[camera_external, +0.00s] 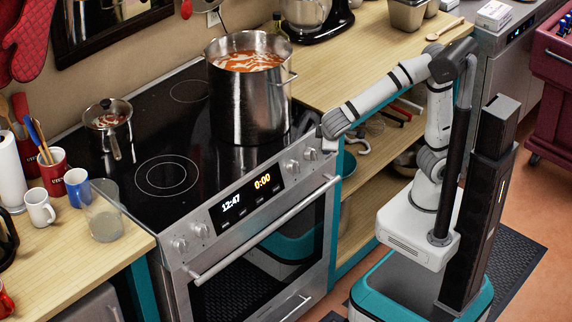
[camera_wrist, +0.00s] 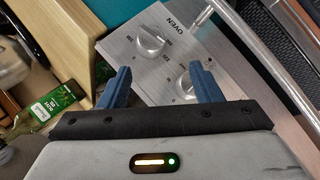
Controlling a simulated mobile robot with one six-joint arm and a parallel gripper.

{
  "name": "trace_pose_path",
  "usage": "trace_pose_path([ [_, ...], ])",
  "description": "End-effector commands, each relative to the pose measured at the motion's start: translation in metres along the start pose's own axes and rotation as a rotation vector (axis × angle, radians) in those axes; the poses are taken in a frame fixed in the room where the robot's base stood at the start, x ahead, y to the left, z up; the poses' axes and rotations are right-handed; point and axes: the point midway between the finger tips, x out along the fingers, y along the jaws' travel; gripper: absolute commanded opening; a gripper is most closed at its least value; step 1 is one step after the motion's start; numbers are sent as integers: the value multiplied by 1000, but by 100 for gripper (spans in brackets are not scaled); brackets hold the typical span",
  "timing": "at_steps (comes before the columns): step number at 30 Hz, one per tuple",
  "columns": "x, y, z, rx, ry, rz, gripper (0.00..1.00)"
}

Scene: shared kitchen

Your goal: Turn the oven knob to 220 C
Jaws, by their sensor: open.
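The oven knob (camera_wrist: 150,42) is a silver round knob under the word OVEN on the steel control panel. It shows in the wrist view just beyond my gripper (camera_wrist: 159,67). In the external view the right-end knob (camera_external: 311,154) seems to be the same one. My gripper's blue fingers are apart and empty, and I see no contact with a knob. A second knob (camera_wrist: 184,82) lies nearer, close to the right finger. In the external view my gripper is near the panel's right end, its fingers hard to make out. The knob's scale is too small to read.
The oven handle (camera_external: 262,232) runs along the front below the panel. A large pot of soup (camera_external: 240,105) stands on the cooktop, left of my wrist. A small pan (camera_external: 108,118) sits further left.

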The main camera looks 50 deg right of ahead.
Motion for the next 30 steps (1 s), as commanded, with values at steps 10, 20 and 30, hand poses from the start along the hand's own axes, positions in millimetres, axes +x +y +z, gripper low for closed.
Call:
trace_pose_path([
  [10,-6,28,-11,224,-208,-147,58],
  [20,-4,45,-15,452,-379,-246,58],
  [30,14,40,-10,520,-426,-269,58],
])
